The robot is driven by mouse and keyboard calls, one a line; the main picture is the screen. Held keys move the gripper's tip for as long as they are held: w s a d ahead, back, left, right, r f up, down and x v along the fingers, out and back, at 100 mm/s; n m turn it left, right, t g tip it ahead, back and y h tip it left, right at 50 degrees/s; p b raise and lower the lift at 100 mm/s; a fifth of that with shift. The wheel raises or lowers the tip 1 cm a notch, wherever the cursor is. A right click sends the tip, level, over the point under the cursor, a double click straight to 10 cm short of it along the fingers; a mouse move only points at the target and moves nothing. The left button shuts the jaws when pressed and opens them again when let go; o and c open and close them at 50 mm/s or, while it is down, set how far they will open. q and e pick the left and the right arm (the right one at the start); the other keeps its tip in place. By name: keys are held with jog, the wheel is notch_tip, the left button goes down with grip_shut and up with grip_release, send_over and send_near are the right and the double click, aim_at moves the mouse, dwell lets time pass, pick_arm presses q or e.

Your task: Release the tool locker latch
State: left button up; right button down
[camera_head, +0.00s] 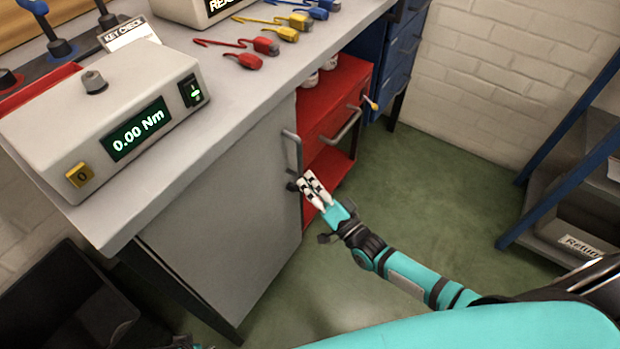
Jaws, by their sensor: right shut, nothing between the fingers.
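The tool locker (225,215) is a grey cabinet under the bench, its door closed as far as I can see. A grey bar handle (297,150) stands upright at the door's right edge. Just below it is a small dark knob (292,187), which looks like the latch. My right gripper (305,178), with white fingers on a teal arm, is shut and empty. Its tips are right beside the knob and under the handle; I cannot tell whether they touch. The fingers may hide part of the latch. My left gripper is not in view.
A blue-framed shelf (570,125) is at right. Green floor (430,190) between is clear.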

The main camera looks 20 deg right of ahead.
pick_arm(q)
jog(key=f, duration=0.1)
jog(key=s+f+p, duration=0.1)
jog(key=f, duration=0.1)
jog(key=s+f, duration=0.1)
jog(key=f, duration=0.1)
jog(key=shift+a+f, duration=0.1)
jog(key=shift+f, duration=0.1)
pick_arm(e)
jog(key=m, duration=0.2)
jog(key=f+m+g+h, duration=0.1)
jog(key=m, duration=0.2)
jog(key=shift+s+a+f+m+h, duration=0.2)
jog(key=shift+f+m+h, duration=0.1)
jog(key=shift+m, duration=0.1)
